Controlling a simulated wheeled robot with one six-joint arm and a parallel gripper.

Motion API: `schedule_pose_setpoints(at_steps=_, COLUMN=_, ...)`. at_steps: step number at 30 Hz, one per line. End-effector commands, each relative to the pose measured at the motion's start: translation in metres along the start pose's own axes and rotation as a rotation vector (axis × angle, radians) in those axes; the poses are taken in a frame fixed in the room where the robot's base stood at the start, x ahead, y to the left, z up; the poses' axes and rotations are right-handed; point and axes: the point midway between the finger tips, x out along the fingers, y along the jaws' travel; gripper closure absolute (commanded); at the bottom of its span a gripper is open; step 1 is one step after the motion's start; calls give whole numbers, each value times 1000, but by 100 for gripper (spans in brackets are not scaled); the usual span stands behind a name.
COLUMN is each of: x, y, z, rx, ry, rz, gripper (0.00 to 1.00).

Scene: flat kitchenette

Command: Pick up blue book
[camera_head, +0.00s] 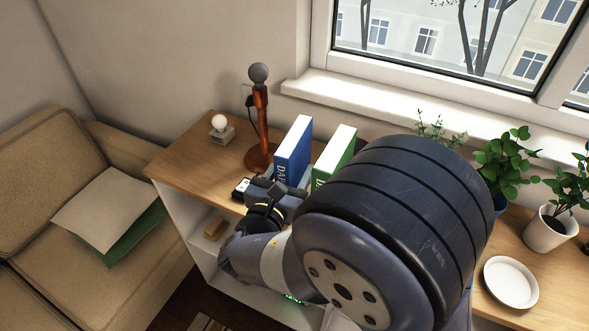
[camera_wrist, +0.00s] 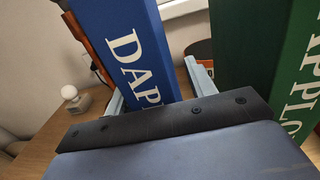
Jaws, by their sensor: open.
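The blue book (camera_head: 293,152) stands upright on the wooden cabinet top, with white letters on its spine. In the wrist view the blue book (camera_wrist: 128,48) rises between the two light fingers of my gripper (camera_wrist: 158,88), its spine towards the camera. My gripper is open, with one finger on each side of the book. I cannot tell whether either finger touches it. In the head view my gripper (camera_head: 277,182) is at the book's lower front, partly hidden by my arm. The book's base is hidden.
A green book (camera_head: 335,153) stands close on the right and also shows in the wrist view (camera_wrist: 262,50). An orange lamp (camera_head: 260,120) stands behind left, a small bulb lamp (camera_head: 220,128) further left. Potted plants (camera_head: 507,160) and a white plate (camera_head: 511,282) are right.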

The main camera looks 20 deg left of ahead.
Motion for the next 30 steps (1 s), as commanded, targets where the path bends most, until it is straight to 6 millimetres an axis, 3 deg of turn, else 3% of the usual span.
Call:
schedule_pose_setpoints(at_steps=8, x=4, y=0, z=0, rx=0, ry=0, rz=1, gripper=47)
schedule_pose_setpoints(at_steps=27, x=4, y=0, z=0, rx=0, ry=0, rz=0, gripper=99)
schedule_pose_setpoints(at_steps=30, x=4, y=0, z=0, rx=0, ry=0, rz=0, gripper=100)
